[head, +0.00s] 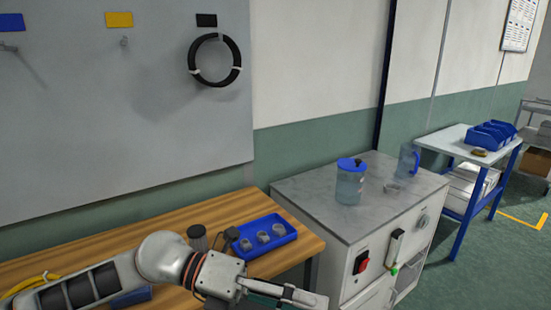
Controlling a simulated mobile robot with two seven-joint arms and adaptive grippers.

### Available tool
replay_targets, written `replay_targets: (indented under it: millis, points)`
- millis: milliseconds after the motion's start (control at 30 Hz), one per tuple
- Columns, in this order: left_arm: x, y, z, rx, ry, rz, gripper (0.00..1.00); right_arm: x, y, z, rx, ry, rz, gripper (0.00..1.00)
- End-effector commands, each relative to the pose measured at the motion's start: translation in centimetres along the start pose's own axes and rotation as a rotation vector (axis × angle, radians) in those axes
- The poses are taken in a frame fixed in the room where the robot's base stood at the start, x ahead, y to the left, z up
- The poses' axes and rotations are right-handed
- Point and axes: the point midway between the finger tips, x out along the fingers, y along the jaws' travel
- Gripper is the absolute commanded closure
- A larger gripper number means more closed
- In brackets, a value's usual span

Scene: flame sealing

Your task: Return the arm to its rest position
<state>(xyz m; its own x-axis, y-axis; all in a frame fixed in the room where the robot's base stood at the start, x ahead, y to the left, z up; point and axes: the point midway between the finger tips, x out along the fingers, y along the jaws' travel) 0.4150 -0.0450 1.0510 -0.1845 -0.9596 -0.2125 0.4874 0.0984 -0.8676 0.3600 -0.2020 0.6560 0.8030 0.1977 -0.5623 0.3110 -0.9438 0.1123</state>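My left arm comes in from the lower left, low in the head view, in front of the wooden bench (100,243). Its gripper (308,299) points right, near the bench's right end and the front of the grey-topped cabinet (325,205). I see the fingers from the side at the bottom edge, so their opening is unclear. No object shows in them. My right gripper is out of view.
A blue tray (272,247) with several small grey pieces and a dark-lidded jar (198,239) sit on the bench beside my arm. A blue-lidded container (350,182) and a clear jug (408,162) stand on the cabinet. Floor shows at right.

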Motion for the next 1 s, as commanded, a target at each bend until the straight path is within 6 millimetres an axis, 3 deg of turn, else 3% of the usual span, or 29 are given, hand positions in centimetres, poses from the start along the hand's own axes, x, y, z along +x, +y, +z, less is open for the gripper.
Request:
replay_targets:
  millis: [100, 267, 433, 567, 667, 767, 867, 1000]
  points:
    - [1.2, -1.5, 1.1, -0.146, -0.136, -0.166, 0.47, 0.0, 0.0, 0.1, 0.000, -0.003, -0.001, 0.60]
    - [0.6, -1.6, 3.4, -0.360, -0.342, -0.348, 0.47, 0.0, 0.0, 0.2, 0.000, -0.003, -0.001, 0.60]
    - [-1.9, 1.5, 5.4, -0.619, -0.583, -0.494, 0.47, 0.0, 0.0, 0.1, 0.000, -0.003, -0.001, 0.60]
    - [-4.5, 6.0, 5.4, -0.837, -0.776, -0.573, 0.47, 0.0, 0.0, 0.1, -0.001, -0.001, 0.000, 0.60]
    - [-6.6, 10.5, 4.2, -1.012, -0.929, -0.610, 0.47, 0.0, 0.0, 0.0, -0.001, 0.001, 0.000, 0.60]
    - [-8.7, 15.5, 1.5, -1.197, -1.082, -0.631, 0.47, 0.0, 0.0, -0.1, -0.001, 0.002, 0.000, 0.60]
    - [-10.6, 20.7, -2.7, -1.384, -1.235, -0.630, 0.47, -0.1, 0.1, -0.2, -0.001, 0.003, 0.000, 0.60]
    - [-12.5, 26.7, -10.1, -1.624, -1.425, -0.603, 0.47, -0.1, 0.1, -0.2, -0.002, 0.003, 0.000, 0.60]
